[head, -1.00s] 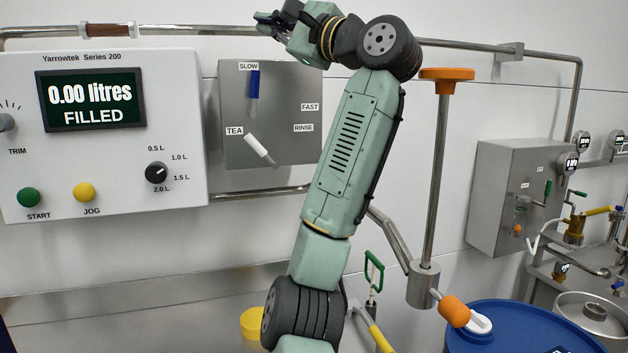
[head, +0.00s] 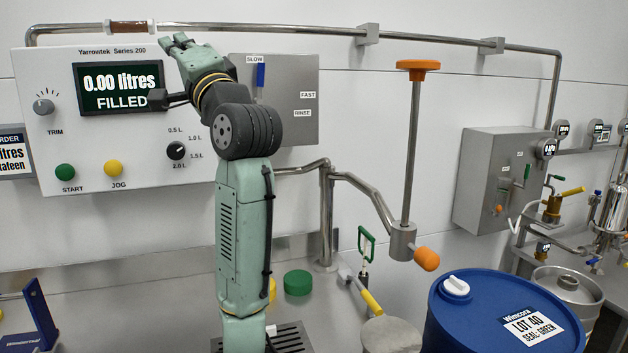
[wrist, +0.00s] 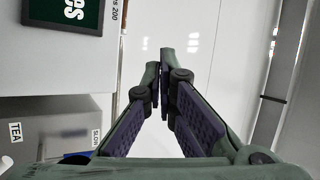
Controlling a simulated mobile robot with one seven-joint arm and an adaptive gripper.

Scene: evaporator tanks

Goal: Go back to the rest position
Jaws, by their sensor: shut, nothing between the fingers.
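My gripper (head: 180,42) is raised high in the head view, beside the upper right corner of the control panel (head: 50,120) and its display reading "0.00 litres FILLED" (head: 105,82). In the wrist view the two dark fingers (wrist: 163,75) come together at their tips, with nothing between them. My arm stands upright and covers part of the grey lever box (head: 300,75) and the right side of the panel. I cannot tell how far the fingers are from the wall.
A horizontal pipe (head: 260,28) runs along the wall near gripper height. An orange-topped filling lance (head: 413,150) stands to the right of my arm, above a blue drum (head: 460,320).

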